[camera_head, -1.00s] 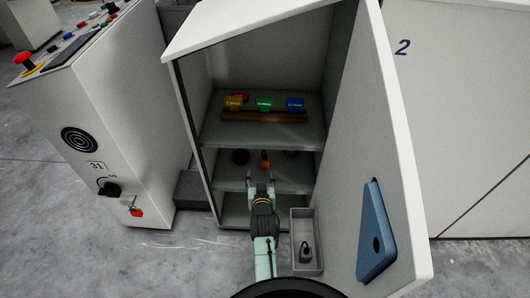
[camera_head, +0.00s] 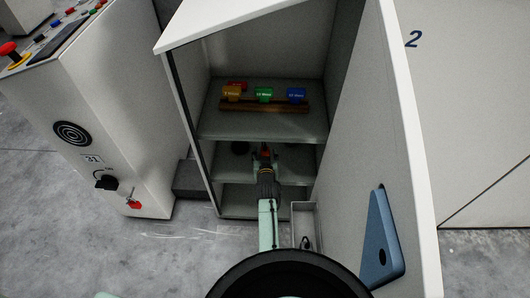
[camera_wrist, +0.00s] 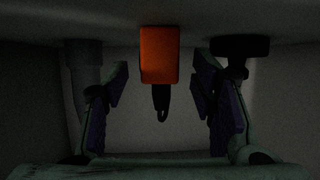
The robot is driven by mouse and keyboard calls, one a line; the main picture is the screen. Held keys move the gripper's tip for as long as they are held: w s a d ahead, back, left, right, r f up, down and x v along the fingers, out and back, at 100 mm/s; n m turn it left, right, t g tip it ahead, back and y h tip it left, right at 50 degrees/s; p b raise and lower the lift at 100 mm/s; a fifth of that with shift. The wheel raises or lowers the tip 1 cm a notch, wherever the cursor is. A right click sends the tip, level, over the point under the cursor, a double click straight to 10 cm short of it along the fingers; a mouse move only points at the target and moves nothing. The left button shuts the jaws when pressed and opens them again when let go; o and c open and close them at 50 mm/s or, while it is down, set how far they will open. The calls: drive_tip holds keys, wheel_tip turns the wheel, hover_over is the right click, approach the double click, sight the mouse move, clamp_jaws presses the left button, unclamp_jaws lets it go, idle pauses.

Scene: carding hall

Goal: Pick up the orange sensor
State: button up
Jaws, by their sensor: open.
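The orange sensor (camera_head: 265,151) stands on the middle shelf of the open cabinet, small and partly hidden by my gripper in the head view. In the wrist view the sensor (camera_wrist: 159,55) is an orange block with a dark, narrow end, at the upper middle. My gripper (camera_head: 265,158) reaches into the cabinet at that shelf. In the wrist view my gripper (camera_wrist: 163,92) is open, with one finger on each side of the sensor and a visible gap on both sides. I see no contact.
A dark round object (camera_head: 240,148) sits left of the sensor; a grey cylinder (camera_wrist: 84,65) also flanks it. The shelf above (camera_head: 225,128) holds a wooden rack (camera_head: 264,106) with coloured tags. The cabinet door (camera_head: 375,130) stands open at right. A grey tray (camera_head: 297,233) is below.

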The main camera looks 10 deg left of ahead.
drive_tip(key=shift+x, duration=1.25)
drive_tip(key=shift+c, duration=0.4)
clamp_jaws()
